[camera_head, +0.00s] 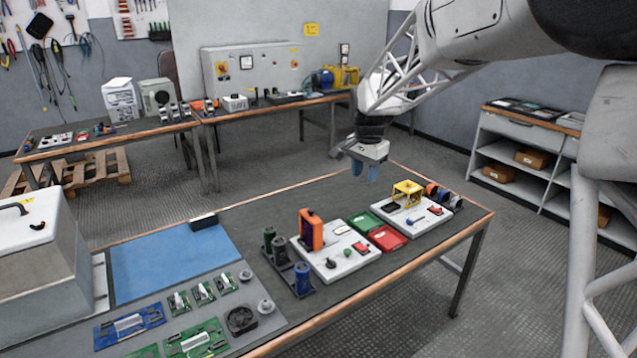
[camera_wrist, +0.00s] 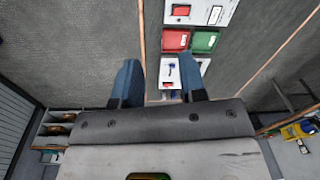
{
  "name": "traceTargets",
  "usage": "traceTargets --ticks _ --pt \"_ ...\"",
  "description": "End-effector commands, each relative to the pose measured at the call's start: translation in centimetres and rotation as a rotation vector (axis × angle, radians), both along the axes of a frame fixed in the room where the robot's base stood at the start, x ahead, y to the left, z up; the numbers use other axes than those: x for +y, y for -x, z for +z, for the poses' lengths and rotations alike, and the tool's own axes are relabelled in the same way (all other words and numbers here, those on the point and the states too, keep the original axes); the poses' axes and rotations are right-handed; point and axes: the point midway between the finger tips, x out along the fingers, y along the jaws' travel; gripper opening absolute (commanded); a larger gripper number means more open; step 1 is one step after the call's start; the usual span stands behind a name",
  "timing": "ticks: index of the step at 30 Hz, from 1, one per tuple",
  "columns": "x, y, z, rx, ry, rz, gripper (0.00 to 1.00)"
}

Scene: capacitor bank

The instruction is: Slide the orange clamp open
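The orange clamp (camera_head: 311,232) stands upright at the back left of a white board (camera_head: 345,264) on the near table. A dark part shows in its face; how far it is slid cannot be told. My gripper (camera_head: 365,172) hangs in the air above the table's far edge, to the right of and well above the clamp. In the wrist view my gripper (camera_wrist: 160,82) has its two blue fingers wide apart with nothing held between them. The white board with its red switch (camera_wrist: 181,10) shows at the top of the wrist view; the clamp is not visible there.
A red tray (camera_head: 387,238) and a green tray (camera_head: 364,222) lie right of the board. Beyond them a second white board (camera_head: 412,220) carries a yellow frame (camera_head: 407,193). Dark cylinders (camera_head: 275,249) stand left of the clamp. A blue mat (camera_head: 175,262) lies further left.

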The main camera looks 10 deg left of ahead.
Motion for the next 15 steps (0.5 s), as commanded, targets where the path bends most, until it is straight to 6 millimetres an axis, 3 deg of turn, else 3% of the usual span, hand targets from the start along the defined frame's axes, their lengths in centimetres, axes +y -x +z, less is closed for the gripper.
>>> traceTargets --ticks 15 --pt "10.4 -9.3 -7.4 0.045 0.002 -0.137 0.38"
